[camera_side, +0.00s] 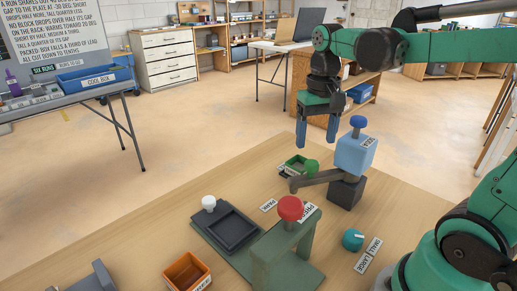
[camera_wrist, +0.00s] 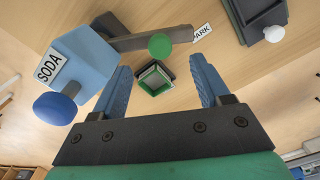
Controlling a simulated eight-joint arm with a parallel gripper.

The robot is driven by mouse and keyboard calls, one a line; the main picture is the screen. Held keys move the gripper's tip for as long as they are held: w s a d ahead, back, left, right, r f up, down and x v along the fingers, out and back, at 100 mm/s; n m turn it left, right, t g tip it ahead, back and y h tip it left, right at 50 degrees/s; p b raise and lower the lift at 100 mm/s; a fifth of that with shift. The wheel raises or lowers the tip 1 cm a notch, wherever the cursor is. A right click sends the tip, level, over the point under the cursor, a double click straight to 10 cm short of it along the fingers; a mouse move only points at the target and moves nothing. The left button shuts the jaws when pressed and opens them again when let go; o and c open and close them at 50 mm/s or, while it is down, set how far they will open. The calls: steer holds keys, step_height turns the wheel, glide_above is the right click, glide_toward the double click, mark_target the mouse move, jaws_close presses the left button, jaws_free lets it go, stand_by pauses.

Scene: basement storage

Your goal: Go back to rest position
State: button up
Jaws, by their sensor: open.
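My gripper (camera_side: 316,142) hangs fingers-down above the wooden table, open and empty, with blue fingers apart. In the wrist view its fingers (camera_wrist: 160,72) frame a small green-lined dark box (camera_wrist: 153,79) on the table below. The SODA block (camera_wrist: 83,62) lies left of the fingers in the wrist view.
A green stand with a red knob (camera_side: 290,208), a dark tray (camera_side: 235,230) with a white knob (camera_side: 208,202), an orange bin (camera_side: 187,274), a teal dial (camera_side: 352,239) and a green-knobbed box (camera_side: 294,164) share the table. Open floor lies behind.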

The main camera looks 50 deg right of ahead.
steer(key=a+f+n+t, duration=0.3)
steer(key=a+n+t, duration=0.2)
steer(key=a+t, duration=0.2)
steer(key=shift+s+a+n, duration=0.3)
steer(key=shift+a+n, duration=0.1)
steer(key=shift+a, duration=0.2)
stand_by(0.9)
